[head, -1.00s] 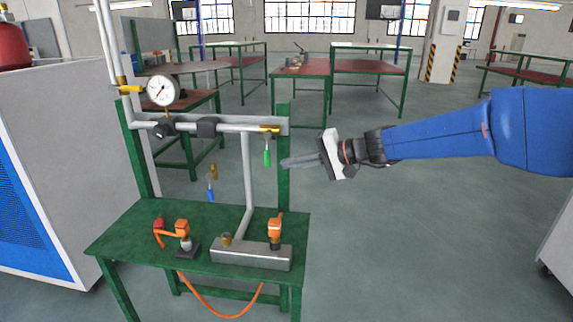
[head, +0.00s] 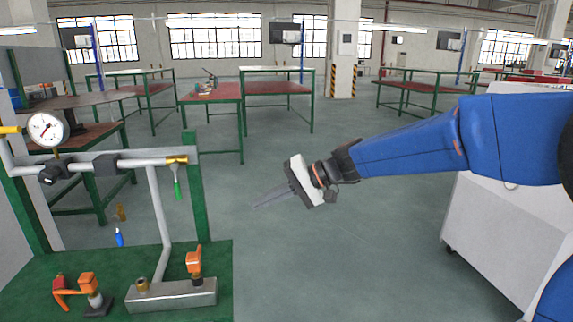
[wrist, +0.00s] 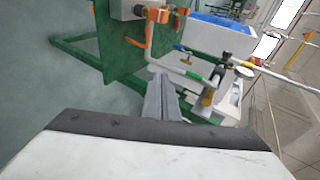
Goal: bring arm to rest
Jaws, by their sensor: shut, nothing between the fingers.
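My gripper (head: 270,199) is at the end of my blue arm, in the middle of the head view. It points left, toward the green workbench, and hangs over open floor, apart from the bench. Its fingers are together with nothing between them. In the wrist view the closed fingers (wrist: 162,98) point toward the bench and its pipework. The green workbench (head: 218,262) stands at the lower left of the head view. It carries a grey pipe with a round gauge (head: 48,129) and a green-handled valve (head: 178,180).
On the bench are an orange-handled fitting on a grey block (head: 172,296) and another orange fitting (head: 88,289). A white cabinet (head: 490,225) stands at the right, behind my arm. Red-topped tables (head: 212,94) stand farther back. The floor between (head: 340,240) is clear.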

